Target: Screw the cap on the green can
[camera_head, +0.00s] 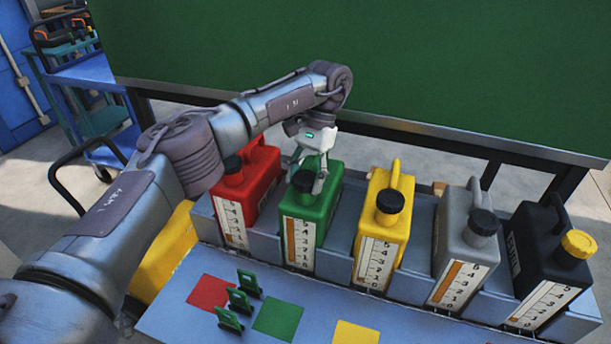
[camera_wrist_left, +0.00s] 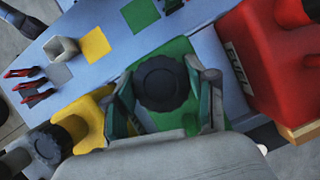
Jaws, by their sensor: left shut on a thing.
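The green can (camera_head: 304,217) stands upright in the rack between the red and the yellow can. A black cap (camera_head: 303,181) sits at its spout; I cannot tell how tightly it is seated. My left gripper (camera_head: 310,176) reaches down over the green can from above, its fingers at the cap. In the left wrist view the black cap (camera_wrist_left: 161,83) lies between the two fingers of my left gripper (camera_wrist_left: 166,98), with the green can (camera_wrist_left: 178,52) below it. The left gripper is shut on the cap. My right gripper does not show.
A red can (camera_head: 262,172), yellow can (camera_head: 384,232), grey can (camera_head: 458,257) and black can (camera_head: 537,262) stand in the same rack. Green clips (camera_head: 239,300) and coloured squares lie on the front ledge. A green board (camera_head: 400,60) rises behind. A blue cart (camera_head: 90,75) stands left.

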